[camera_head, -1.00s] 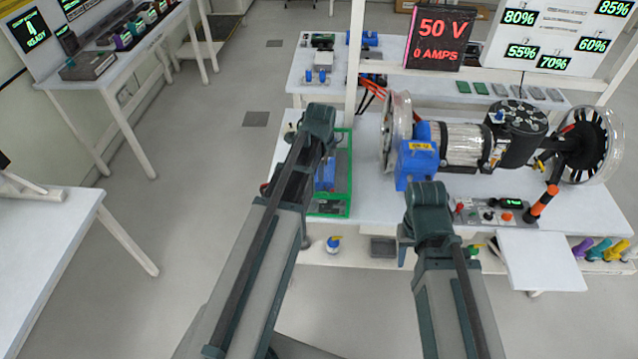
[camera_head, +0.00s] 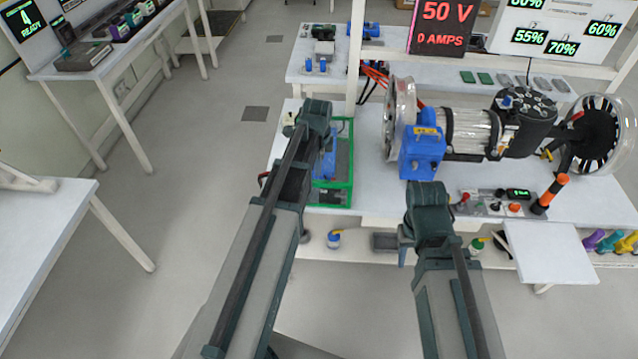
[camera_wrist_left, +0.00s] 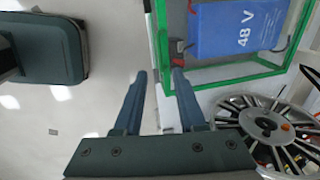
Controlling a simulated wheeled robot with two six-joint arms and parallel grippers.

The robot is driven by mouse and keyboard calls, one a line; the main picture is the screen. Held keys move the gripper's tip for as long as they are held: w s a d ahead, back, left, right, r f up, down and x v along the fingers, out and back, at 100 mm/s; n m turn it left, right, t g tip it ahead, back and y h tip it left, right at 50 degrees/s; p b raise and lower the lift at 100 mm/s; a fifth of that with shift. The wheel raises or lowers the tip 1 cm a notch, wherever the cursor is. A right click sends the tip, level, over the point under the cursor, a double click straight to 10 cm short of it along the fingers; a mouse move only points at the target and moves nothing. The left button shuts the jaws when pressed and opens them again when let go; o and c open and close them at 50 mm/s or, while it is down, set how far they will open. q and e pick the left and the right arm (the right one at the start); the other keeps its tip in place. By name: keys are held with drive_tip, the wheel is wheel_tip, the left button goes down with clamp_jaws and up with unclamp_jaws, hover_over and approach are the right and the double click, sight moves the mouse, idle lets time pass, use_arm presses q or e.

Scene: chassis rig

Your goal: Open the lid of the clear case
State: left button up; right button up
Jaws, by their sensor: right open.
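The clear case (camera_head: 349,192) has green edges and stands at the left end of the white bench. A blue 48 V battery (camera_wrist_left: 238,28) is inside it; my left arm partly hides both in the head view. In the left wrist view, the case's green frame (camera_wrist_left: 163,45) is just beyond and right of my left gripper (camera_wrist_left: 160,82). That gripper is open and empty, its fingers apart. I cannot tell whether they touch the case.
A motor rig (camera_head: 470,132) with wheels stands on the bench, right of the case. A control box (camera_head: 500,203) with knobs and an orange-tipped handle lies in front of it. A small white side shelf (camera_head: 550,250) sticks out at front right. Open floor (camera_head: 190,180) lies left.

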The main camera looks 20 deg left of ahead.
use_arm(q)
wheel_tip(320, 180, down, 7)
drive_tip(key=w+b, duration=0.1)
drive_tip(key=b, duration=0.5)
drive_tip(key=shift+w+a, duration=0.15)
clamp_jaws()
idle(1.0)
